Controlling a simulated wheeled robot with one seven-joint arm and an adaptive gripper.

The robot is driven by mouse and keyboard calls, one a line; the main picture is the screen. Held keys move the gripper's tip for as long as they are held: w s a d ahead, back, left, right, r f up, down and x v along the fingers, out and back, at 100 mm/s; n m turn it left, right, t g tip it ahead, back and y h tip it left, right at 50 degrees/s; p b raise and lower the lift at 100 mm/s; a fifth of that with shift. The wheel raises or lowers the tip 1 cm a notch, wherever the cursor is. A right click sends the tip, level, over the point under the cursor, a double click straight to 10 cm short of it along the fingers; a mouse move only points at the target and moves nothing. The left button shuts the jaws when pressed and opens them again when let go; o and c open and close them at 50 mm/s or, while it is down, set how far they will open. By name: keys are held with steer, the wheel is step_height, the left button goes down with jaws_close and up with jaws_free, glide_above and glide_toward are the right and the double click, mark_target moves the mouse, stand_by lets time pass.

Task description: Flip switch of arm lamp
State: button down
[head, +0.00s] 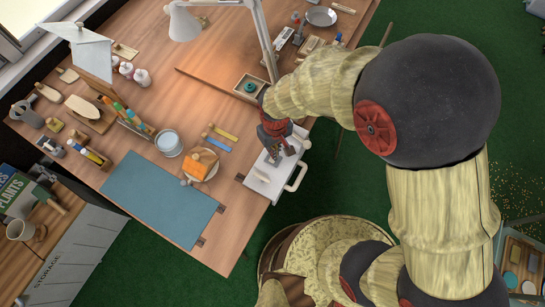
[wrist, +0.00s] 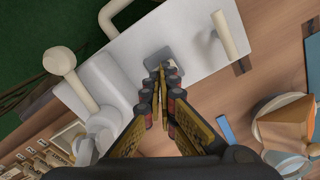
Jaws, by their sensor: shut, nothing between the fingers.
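The white arm lamp shows its shade (head: 184,22) and slanting post (head: 266,45) at the top of the head view. The post's lower end is hidden by my arm. A white flat panel (head: 262,188) lies at the table's right edge; it fills the upper middle of the wrist view (wrist: 180,25). On it are a small grey rectangular piece (wrist: 158,58) and a cream peg (wrist: 229,35). I cannot tell for sure which is the switch. My gripper (head: 275,150) is shut and empty over the panel, its fingertips (wrist: 163,72) at the grey piece; contact is unclear.
In the wrist view, a white joint with a cream knob (wrist: 59,60) stands left of my fingers, and a curved white handle (wrist: 112,18) is beyond.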

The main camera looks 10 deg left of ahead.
steer(key=shift+f, duration=0.45)
steer(key=shift+r, duration=0.15)
steer(key=shift+r+p, duration=2.65)
steer(key=shift+r, duration=0.8)
